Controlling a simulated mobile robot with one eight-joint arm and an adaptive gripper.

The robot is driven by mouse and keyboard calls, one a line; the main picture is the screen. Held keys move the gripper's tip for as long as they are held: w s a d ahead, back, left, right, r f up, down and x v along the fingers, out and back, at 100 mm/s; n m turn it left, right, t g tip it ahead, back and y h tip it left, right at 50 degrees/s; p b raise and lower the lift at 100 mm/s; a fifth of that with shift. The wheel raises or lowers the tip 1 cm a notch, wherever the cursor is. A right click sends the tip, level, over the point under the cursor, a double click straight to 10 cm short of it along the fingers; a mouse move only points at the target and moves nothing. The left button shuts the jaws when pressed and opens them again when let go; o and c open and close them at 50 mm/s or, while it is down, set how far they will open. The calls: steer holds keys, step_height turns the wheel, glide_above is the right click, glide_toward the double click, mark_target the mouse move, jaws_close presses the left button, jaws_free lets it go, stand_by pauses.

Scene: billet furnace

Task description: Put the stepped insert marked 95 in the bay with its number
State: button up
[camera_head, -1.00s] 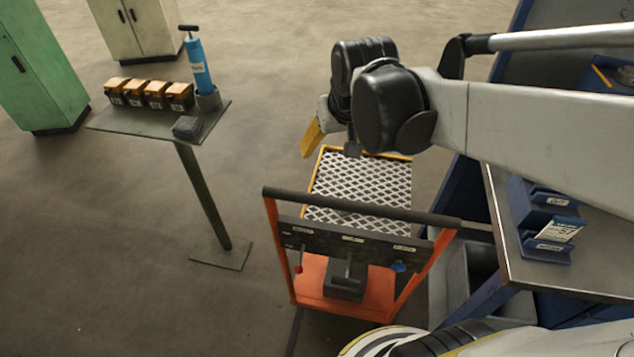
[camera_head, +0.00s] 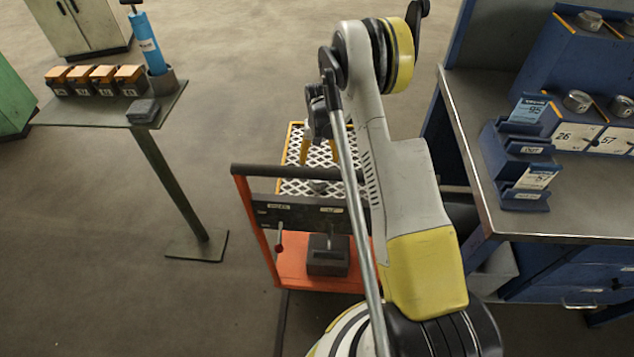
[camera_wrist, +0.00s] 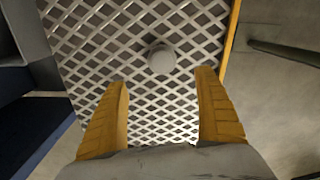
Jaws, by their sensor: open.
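A small round grey piece (camera_wrist: 161,59) sits on the white mesh platform in the wrist view. It could be the stepped insert, but no number or step can be read on it. My gripper (camera_wrist: 163,78) is open and empty above the mesh, its two yellow fingers apart, with the piece ahead of and between the fingertips. A card marked 95 (camera_head: 528,109) stands in a blue holder on the bench at right. White labels 26 (camera_head: 571,136) and 57 (camera_head: 612,140) front a blue rack behind it.
The mesh platform (camera_head: 295,187) belongs to an orange-framed cart with a dark handle bar (camera_head: 262,171). The steel-topped bench (camera_head: 575,215) stands right. At left, a stand (camera_head: 95,112) holds several orange-topped boxes and a blue cylinder (camera_head: 149,45). Floor between stand and cart is clear.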

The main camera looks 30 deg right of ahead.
step_height(320, 180, down, 6)
steer(key=shift+r+b, duration=0.1)
steer(key=shift+b, duration=0.95)
steer(key=f+b, duration=0.2)
steer(key=f, duration=0.1)
steer(key=f+b, duration=0.1)
steer(key=f, duration=0.1)
steer(key=shift+a+f, duration=0.1)
steer(key=shift+a, duration=0.15)
steer(key=c, duration=1.5)
steer(key=shift+r, duration=0.2)
